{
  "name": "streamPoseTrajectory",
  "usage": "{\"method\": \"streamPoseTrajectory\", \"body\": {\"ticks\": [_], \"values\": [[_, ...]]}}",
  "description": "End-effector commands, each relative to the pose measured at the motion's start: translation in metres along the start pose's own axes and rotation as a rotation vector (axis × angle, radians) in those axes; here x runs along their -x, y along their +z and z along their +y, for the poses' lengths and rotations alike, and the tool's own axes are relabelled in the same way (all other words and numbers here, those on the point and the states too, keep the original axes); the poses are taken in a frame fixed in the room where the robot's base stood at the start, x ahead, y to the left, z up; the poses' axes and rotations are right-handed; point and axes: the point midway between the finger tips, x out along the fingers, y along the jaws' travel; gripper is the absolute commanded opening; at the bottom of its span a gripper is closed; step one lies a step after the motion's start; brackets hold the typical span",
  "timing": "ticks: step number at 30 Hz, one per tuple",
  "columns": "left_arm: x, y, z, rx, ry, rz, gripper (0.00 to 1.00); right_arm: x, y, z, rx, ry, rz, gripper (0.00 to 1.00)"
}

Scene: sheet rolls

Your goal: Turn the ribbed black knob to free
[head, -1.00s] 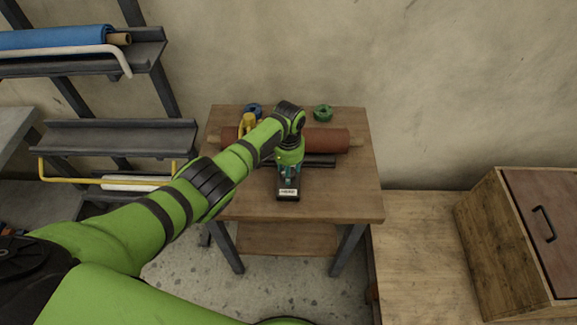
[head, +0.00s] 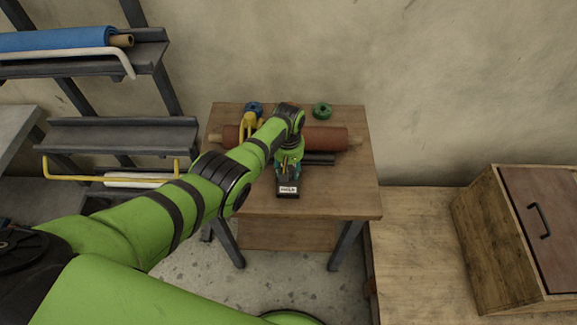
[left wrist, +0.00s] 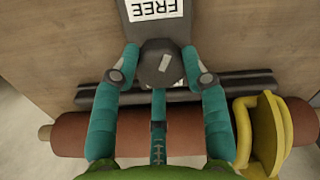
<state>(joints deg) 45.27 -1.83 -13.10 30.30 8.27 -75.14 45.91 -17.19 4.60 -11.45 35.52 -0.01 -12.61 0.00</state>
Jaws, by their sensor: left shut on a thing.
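The dark knob (left wrist: 165,68) with a pale mark on its top sits on a grey plate in the left wrist view. Its white label (left wrist: 155,8) reads FREE, upside down there. My left gripper (left wrist: 162,56) is shut on the knob, its teal fingers around the sides. In the head view the gripper (head: 288,166) reaches down over the plate (head: 288,187) on the small wooden table, and it mostly hides the knob. The ribbing is too small to make out. My right gripper is not in view.
Behind the knob, a red-brown roll (head: 325,138) lies across the table (head: 340,190) beside a dark bar (left wrist: 235,85). A yellow part (head: 249,124) sits at the roll's left; blue (head: 254,108) and green (head: 322,111) rings lie behind. A rack stands left, a wooden cabinet right.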

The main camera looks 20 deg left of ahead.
Motion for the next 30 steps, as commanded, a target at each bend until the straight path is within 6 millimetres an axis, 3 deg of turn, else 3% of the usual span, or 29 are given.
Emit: {"method": "streamPoseTrajectory", "body": {"ticks": [15,30], "values": [[-0.0028,0.0032,-0.0016,0.356,-0.006,-0.008,0.12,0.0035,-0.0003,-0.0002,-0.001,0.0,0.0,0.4],[-0.0032,0.0032,-0.002,0.43,-0.007,-0.007,0.12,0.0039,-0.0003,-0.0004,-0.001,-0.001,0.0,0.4]]}}
